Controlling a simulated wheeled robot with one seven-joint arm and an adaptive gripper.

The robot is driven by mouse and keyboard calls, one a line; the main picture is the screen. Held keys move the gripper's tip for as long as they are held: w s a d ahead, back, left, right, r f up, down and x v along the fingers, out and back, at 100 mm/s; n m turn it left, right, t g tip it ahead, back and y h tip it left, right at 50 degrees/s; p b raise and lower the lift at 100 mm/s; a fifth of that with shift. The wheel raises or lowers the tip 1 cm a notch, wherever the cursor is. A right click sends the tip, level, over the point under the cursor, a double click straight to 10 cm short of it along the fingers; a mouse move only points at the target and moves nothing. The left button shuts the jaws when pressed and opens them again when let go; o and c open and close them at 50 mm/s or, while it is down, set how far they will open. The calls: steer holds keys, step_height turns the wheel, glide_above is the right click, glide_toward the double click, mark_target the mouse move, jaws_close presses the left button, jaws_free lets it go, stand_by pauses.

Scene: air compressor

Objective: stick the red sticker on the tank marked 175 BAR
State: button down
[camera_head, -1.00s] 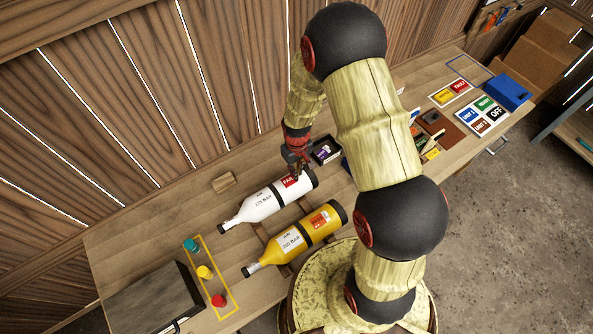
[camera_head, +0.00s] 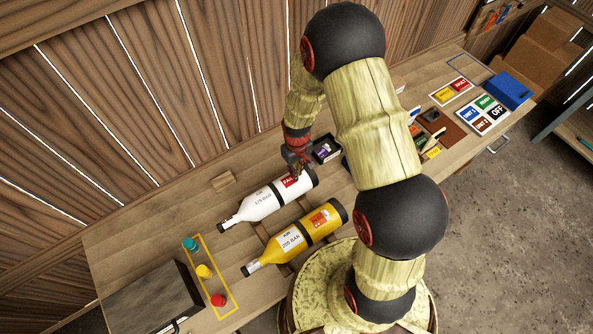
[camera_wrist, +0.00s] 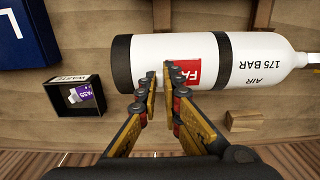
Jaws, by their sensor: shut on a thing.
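The white tank (camera_head: 262,204) marked AIR 175 BAR lies on its side on the bench, its neck toward the lower left. It also shows in the wrist view (camera_wrist: 265,62). The red FAIL sticker (camera_head: 289,182) appears flat along the tank's side near its base end, left of the black band in the wrist view (camera_wrist: 190,68). My gripper (camera_wrist: 160,76) is shut on the red sticker at its edge, and one finger hides part of it. I cannot tell whether the whole sticker touches the tank.
A yellow 200 BAR tank (camera_head: 290,243) with an orange-red label lies beside the white one. A black waste box (camera_wrist: 78,97) holds a purple-and-white piece. A wooden block (camera_head: 223,180) stands near the wall. Coloured knobs (camera_head: 204,272) sit in a yellow outline at left.

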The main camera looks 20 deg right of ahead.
stand_by(0.3)
steer(key=c, duration=1.9)
jaws_free()
step_height(320, 180, up, 12)
